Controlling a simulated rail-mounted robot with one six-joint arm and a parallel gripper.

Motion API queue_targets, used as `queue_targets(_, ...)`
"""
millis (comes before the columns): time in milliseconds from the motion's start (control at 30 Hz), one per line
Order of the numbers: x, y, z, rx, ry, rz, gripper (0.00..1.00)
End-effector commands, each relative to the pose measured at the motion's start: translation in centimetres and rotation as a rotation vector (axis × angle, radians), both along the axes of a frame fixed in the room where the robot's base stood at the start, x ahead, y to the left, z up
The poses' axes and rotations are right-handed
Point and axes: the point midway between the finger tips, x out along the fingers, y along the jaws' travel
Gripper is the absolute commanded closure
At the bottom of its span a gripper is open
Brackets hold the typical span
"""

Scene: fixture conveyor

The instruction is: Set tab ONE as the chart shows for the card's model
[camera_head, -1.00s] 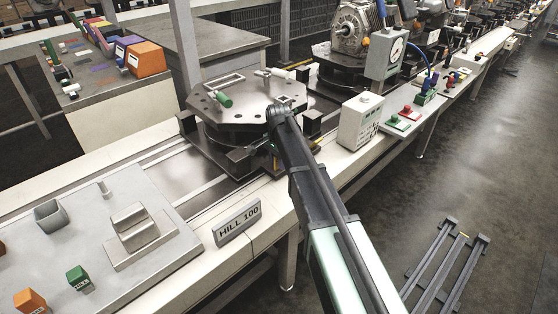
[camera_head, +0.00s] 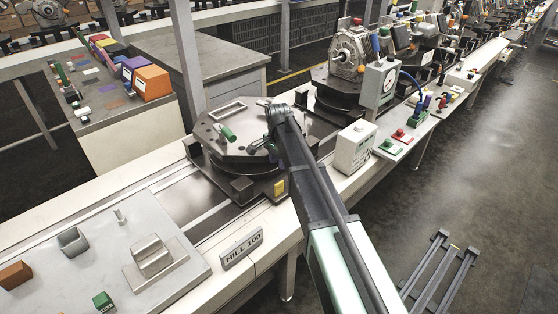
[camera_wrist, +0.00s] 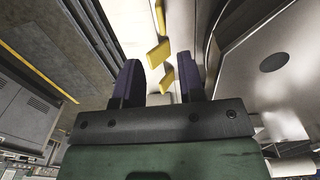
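The octagonal dark fixture plate (camera_head: 212,140) sits on its base on the line, with a green-handled clamp (camera_head: 228,133) on top. My gripper (camera_head: 258,145) is at the plate's right front side in the head view; my arm hides part of the plate. In the wrist view my gripper (camera_wrist: 160,68) has its two dark fingers apart with nothing gripped between them. Two yellow tabs show beyond the fingers, an upper one (camera_wrist: 159,51) and a lower one (camera_wrist: 166,77). A yellow block (camera_head: 280,187) shows on the base's front corner. I cannot tell which tab is ONE. No readable chart shows.
A sign reading "HILL 100" (camera_head: 241,248) stands on the front ledge. A white box with small print (camera_head: 355,147) stands right of the plate. A grey panel (camera_head: 185,270) with several blocks lies at front left. Motors stand farther along the line. The right aisle floor is mostly clear.

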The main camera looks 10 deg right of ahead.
Motion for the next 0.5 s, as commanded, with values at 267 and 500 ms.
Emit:
queue_targets(267, 0.0, 0.0, 6.9, 0.0, 0.0, 0.0, 0.64)
queue_targets(500, 0.0, 0.0, 6.8, 0.0, 0.0, 0.0, 0.64)
